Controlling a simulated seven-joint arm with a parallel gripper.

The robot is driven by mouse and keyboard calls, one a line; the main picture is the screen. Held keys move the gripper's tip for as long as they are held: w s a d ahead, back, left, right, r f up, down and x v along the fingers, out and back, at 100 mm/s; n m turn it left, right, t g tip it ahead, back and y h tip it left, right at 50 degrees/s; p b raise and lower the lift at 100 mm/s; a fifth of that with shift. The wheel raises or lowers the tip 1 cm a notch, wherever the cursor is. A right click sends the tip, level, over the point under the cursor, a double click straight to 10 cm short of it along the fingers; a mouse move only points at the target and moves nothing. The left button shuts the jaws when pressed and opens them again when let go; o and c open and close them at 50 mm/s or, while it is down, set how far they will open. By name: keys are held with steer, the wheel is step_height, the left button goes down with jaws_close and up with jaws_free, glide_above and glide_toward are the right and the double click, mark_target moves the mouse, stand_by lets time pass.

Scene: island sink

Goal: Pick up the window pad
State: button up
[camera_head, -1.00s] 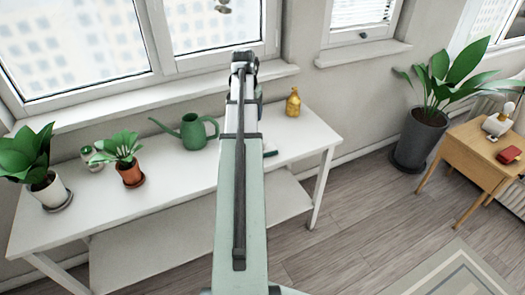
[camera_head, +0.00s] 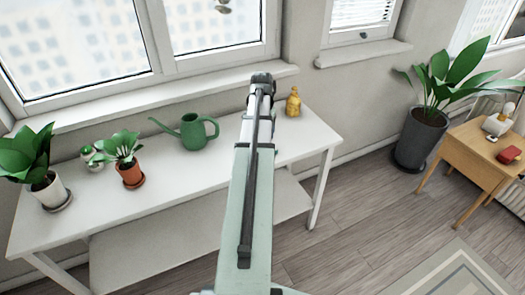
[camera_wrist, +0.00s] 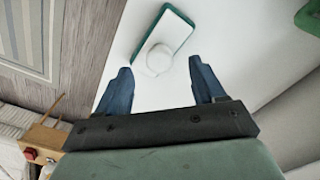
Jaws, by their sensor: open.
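The window pad (camera_wrist: 178,25) lies on the white table in the wrist view. It is a white slab with a green edge and a round white knob (camera_wrist: 159,58) on top. My gripper (camera_wrist: 162,78) is open, with its two blue fingers apart and nothing between them. The pad is just beyond the fingertips, with the knob near the gap between them. I cannot tell the height of the fingers above the table. In the head view my arm hides the pad and the fingers.
The window wall is behind. A large potted plant (camera_head: 418,137) and wooden side table (camera_head: 480,148) stand right.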

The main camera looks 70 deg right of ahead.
steer(key=shift+s+f, duration=0.1)
steer(key=shift+f, duration=2.8)
jaws_close()
steer(key=shift+r, duration=0.15)
